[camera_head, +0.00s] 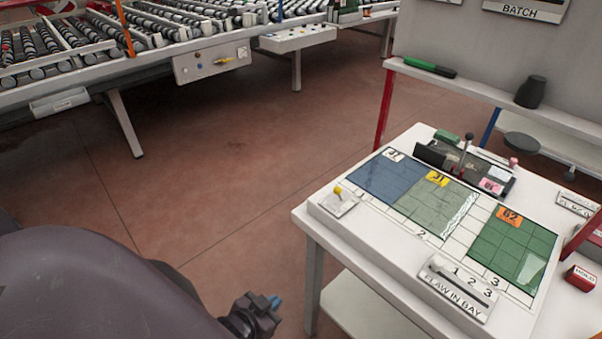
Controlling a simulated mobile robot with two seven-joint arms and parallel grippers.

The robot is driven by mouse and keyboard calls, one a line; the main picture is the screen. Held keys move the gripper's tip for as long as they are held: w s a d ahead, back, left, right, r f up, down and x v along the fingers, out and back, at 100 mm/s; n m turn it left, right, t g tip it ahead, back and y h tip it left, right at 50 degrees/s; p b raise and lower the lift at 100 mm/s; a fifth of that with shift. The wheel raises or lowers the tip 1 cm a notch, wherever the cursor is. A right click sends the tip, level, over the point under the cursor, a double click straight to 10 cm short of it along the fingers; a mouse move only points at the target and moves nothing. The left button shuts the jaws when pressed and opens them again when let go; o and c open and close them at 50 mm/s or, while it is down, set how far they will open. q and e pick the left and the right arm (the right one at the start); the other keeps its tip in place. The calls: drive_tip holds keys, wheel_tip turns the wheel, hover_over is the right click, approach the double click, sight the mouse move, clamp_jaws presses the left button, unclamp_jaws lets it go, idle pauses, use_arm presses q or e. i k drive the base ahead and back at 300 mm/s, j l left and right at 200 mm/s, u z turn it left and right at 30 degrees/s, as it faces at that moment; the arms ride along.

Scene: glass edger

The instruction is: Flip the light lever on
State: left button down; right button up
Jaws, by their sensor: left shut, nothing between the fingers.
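A small lever with a yellow knob (338,190) stands on a white plate at the left corner of the white table (325,225). Another lever with a dark ball knob (468,137) rises from a dark device at the table's back. A yellow handle (222,61) sits on the conveyor's side panel. No label shows which of these is the light lever. My left gripper (272,304) is shut and empty at the bottom centre, below and left of the table, apart from all levers. My right gripper is not in view.
Blue, pale green and green glass panes (510,250) lie on the table's grid. A "FLAW IN BAY" block (458,288) sits at its front. A shelf with a green marker (430,68) and dark cup (531,92) stands behind. Open floor (220,160) lies left of the table.

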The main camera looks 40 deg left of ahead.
sight(337, 189)
drive_tip(key=j+u, duration=0.15)
drive_tip(key=u, duration=0.2)
drive_tip(key=j+u, duration=0.45)
drive_tip(key=j, duration=0.35)
